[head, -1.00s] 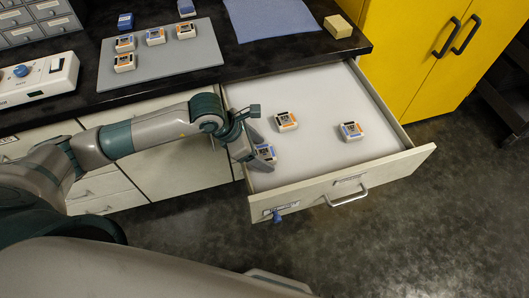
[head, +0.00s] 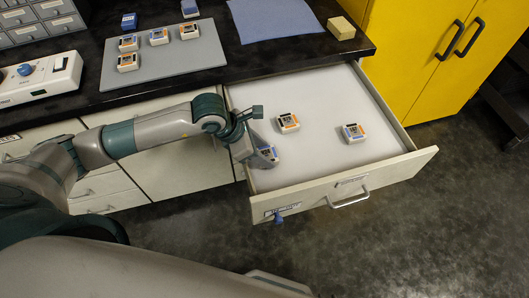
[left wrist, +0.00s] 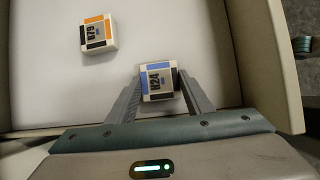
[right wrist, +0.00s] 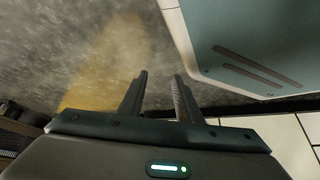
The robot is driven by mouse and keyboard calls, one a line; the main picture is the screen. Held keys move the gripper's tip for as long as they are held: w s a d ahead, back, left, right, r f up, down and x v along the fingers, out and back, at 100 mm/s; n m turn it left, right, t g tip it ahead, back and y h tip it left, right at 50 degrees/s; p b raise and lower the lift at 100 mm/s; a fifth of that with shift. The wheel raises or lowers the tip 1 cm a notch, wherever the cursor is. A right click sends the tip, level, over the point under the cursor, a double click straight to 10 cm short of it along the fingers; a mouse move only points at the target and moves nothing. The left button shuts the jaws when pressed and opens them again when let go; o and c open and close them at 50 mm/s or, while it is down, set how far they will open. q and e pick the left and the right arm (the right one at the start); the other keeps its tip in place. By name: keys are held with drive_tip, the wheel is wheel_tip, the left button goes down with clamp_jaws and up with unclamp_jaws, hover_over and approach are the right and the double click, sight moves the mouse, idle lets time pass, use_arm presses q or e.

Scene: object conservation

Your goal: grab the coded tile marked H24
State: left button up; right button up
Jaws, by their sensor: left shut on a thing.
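The tile marked H24 (left wrist: 158,82), white with blue and black blocks, is between the fingers of my left gripper (left wrist: 160,92) in the left wrist view. The fingers are shut on its sides. In the head view the tile (head: 268,154) is at the left side of the open drawer, partly hidden by my left gripper (head: 262,138). I cannot tell whether it touches the drawer floor. My right gripper (right wrist: 160,82) is open and empty in the right wrist view, over bare floor; it is not in the head view.
The open drawer (head: 320,90) also holds an orange-marked tile (head: 288,122), reading B79 in the left wrist view (left wrist: 98,34), and another tile (head: 353,133). Several tiles stand on a grey mat (head: 165,70) on the counter. A yellow cabinet (head: 415,50) stands at right.

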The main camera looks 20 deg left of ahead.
sight(273, 152)
use_arm(q)
drive_tip(key=shift+r, duration=0.15)
